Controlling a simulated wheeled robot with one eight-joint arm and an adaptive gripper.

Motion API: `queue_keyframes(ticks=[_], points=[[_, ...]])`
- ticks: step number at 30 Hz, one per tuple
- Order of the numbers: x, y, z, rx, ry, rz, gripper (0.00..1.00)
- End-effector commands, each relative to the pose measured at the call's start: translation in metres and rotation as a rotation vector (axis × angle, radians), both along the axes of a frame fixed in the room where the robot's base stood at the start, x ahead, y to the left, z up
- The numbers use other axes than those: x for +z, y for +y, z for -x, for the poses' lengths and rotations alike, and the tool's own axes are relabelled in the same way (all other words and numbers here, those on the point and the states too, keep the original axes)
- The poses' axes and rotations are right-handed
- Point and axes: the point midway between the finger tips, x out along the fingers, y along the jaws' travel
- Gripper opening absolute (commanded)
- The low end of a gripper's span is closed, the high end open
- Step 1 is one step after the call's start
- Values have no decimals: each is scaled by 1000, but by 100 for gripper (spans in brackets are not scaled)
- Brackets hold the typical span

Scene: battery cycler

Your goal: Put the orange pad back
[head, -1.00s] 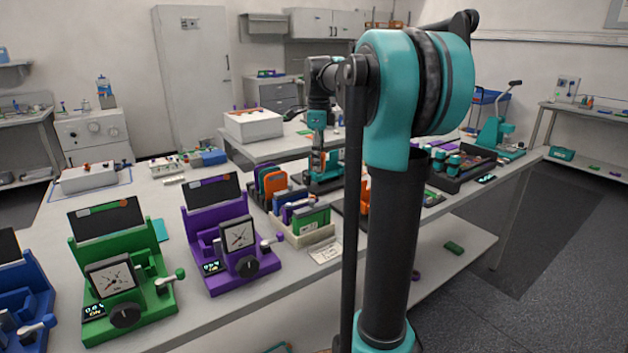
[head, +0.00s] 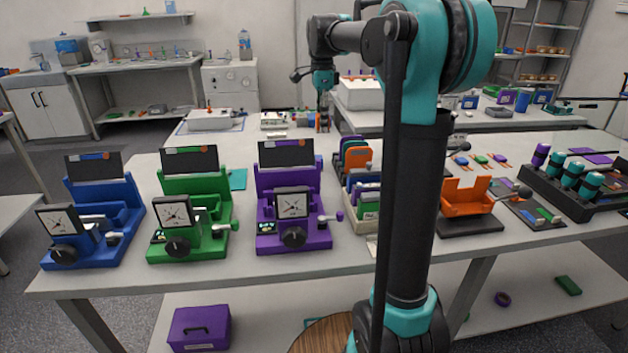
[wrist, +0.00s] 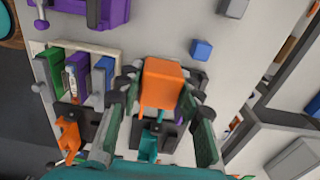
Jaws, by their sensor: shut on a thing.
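My gripper (head: 323,122) is at the far side of the bench in the head view, small and partly hard to make out. In the wrist view my gripper (wrist: 160,100) has its fingers on both sides of an orange pad (wrist: 162,80), holding it.
Blue (head: 92,230), green (head: 192,225) and purple (head: 292,225) cycler stations line the bench at left. An orange cradle (head: 467,200) and a dark tray of teal-banded tools (head: 570,195) stand at right. A blue block (wrist: 200,50) lies on the bench.

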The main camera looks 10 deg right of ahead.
Motion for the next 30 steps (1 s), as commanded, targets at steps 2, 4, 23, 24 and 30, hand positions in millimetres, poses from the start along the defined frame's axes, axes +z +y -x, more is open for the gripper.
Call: queue_keyframes(ticks=[2, 4, 23, 24, 30], points=[[-16, 0, 0, 1, 0, 0, 4], [-33, 0, 0, 0, 0, 0, 4], [-151, 0, 0, -1, 0, 0, 4], [-153, 0, 0, -1, 0, 0, 4], [-174, 0, 0, -1, 0, 0, 4]])
